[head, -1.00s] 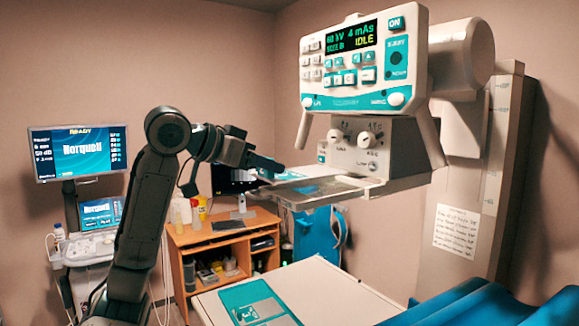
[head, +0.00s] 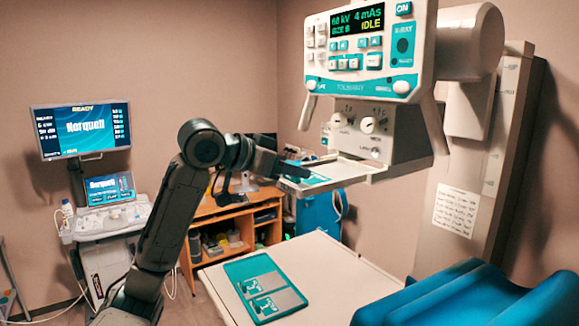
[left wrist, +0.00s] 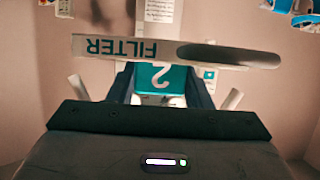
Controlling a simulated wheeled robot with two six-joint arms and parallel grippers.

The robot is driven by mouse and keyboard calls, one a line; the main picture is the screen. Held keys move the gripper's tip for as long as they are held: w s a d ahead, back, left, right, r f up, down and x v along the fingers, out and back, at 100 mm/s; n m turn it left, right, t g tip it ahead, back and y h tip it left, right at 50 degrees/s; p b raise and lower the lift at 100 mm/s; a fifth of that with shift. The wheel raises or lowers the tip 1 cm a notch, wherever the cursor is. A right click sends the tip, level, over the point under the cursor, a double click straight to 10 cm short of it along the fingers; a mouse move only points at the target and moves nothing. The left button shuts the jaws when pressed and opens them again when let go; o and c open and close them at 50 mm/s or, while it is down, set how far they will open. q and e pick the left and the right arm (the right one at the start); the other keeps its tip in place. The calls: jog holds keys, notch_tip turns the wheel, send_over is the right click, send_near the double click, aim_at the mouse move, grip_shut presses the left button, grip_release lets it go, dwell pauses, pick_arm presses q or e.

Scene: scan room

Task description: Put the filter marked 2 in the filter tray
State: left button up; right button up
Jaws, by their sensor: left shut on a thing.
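My left gripper (head: 292,170) is at the near left edge of the filter tray (head: 352,174), a pale flat frame under the tube head. It is shut on the filter marked 2, whose teal face with a white 2 (left wrist: 158,78) shows between the fingers in the left wrist view. In the head view, teal of the filter (head: 316,180) shows at the tray's left end. The tray's front bar, lettered FILTER (left wrist: 120,48), crosses just above the 2 in the wrist view. I cannot tell whether the filter rests on the tray. My right gripper is out of view.
A teal mat (head: 238,270) with grey plates lies on the white table (head: 335,285) below. The control panel (head: 358,48) and tube head (head: 368,135) are above the tray. A wooden desk (head: 205,215) stands behind my arm. A blue cushion (head: 480,295) is at right.

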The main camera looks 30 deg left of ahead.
pick_arm(q)
jog(key=o, duration=1)
jog(key=shift+w+f, duration=0.1)
jog(key=shift+o, duration=0.2)
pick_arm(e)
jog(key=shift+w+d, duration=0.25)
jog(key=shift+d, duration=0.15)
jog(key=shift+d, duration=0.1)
pick_arm(q)
jog(key=shift+s+a, duration=0.1)
jog(key=shift+s, duration=0.15)
jog(key=b+v, duration=0.6)
jog(key=v, duration=0.5)
jog(key=shift+s+r, duration=0.2)
jog(key=shift+r, duration=0.1)
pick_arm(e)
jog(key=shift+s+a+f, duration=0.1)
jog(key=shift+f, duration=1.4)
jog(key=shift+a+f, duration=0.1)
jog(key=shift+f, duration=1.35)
pick_arm(q)
jog(key=shift+a, duration=0.1)
